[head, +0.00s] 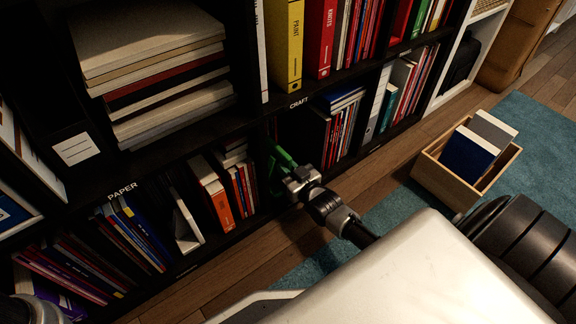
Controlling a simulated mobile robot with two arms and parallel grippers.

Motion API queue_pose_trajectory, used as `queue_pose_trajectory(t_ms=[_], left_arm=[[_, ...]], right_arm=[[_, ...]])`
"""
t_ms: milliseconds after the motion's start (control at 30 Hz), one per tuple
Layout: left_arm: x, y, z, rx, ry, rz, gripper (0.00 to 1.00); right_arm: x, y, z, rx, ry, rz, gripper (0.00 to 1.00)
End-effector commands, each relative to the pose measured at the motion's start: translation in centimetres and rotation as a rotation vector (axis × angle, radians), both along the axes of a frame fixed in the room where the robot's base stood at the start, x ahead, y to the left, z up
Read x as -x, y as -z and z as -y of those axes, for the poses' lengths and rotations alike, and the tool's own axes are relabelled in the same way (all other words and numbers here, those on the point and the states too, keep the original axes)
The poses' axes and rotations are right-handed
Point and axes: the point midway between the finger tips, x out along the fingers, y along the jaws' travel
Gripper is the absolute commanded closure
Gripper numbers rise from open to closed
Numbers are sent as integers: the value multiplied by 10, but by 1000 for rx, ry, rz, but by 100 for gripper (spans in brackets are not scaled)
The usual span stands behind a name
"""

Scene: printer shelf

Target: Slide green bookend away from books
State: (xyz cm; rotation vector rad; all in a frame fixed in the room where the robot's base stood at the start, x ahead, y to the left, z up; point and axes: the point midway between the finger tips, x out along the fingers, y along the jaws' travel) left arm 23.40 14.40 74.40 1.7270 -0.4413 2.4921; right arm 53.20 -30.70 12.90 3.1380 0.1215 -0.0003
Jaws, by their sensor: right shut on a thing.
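The green bookend (281,154) stands in the lower shelf bay under the CRAFT label, at the centre of the head view. My right gripper (292,178) is at its near edge and is shut on it. The gripper hides the lower part of the bookend. A row of books (341,126) stands to the right of the bookend, with a dark gap between them. Another row of books (238,183) stands to its left, beyond the divider. My left gripper is not in view; only a bit of my arm shows at the bottom left.
The dark bookshelf (190,147) fills the left and top. A wooden crate (447,187) with books stands on a teal rug (548,128) at the right. Bare wood floor (385,150) runs along the shelf front.

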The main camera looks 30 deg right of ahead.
Motion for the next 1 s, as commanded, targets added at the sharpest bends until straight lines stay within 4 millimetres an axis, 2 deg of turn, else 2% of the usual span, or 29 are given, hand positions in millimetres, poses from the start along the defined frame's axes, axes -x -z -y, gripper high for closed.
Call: queue_pose_trajectory(t_ms=[167, 200, 367, 400, 733, 867, 1000], left_arm=[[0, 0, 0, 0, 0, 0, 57], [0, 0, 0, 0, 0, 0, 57], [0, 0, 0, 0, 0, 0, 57], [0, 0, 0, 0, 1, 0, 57], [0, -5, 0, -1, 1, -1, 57], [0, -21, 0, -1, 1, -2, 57], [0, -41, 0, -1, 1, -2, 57]], right_arm=[[0, 0, 0, 0, 0, 0, 100], [0, 0, 0, 0, 0, 0, 81], [0, 0, 0, 0, 0, 0, 57], [0, 0, 0, 0, 0, 0, 54], [5, -2, 1, 0, 0, -2, 54], [24, -4, 2, -1, 0, -6, 54], [54, -5, 4, 1, 0, -7, 54]])
